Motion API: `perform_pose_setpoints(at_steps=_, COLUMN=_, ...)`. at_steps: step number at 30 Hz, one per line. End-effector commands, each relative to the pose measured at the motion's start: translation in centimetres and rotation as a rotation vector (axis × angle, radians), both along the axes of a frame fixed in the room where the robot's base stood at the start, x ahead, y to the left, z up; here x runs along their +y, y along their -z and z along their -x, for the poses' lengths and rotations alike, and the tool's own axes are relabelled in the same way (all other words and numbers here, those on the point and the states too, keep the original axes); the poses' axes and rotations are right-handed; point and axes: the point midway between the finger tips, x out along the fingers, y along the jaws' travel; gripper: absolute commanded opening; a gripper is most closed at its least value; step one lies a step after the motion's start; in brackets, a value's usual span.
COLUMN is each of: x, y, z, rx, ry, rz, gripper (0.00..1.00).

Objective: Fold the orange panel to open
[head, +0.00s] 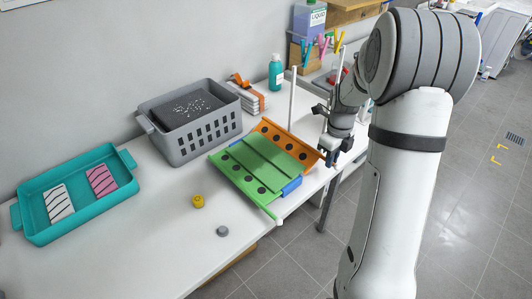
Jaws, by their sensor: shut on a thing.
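A folding board lies on the white table, right of the picture's middle. Its orange panel (286,136) forms the far right side and carries a row of dark round spots. A green panel (262,157) with a raised strip lies beside it, toward the front left, with more dark spots along its left part. A blue piece (291,188) shows at the board's right edge. My gripper (324,156) is at the right end of the orange panel and is shut on its edge. The fingertips are small and partly hidden, and the panel's exact tilt is hard to tell.
A grey basket (193,137) and teal tray (75,227) stand left. A yellow knob (198,201) and grey knob (222,232) lie in front of the board. A thin white post (292,95) and teal bottle (275,72) stand behind. The front left tabletop is clear.

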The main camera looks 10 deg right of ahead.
Motion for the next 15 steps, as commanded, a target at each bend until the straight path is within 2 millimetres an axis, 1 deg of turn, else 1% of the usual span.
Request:
perform_pose_setpoints(at_steps=1, x=-0.11, y=0.61, z=-0.08, rx=0.001, ry=0.000, rz=-0.001, gripper=0.00)
perform_pose_setpoints(at_steps=11, x=-0.19, y=0.67, z=-0.14, rx=0.000, ry=0.000, rz=0.000, gripper=0.00)
perform_pose_setpoints(at_steps=15, x=-0.22, y=1.37, z=-0.15, rx=0.000, ry=0.000, rz=0.000, gripper=0.00)
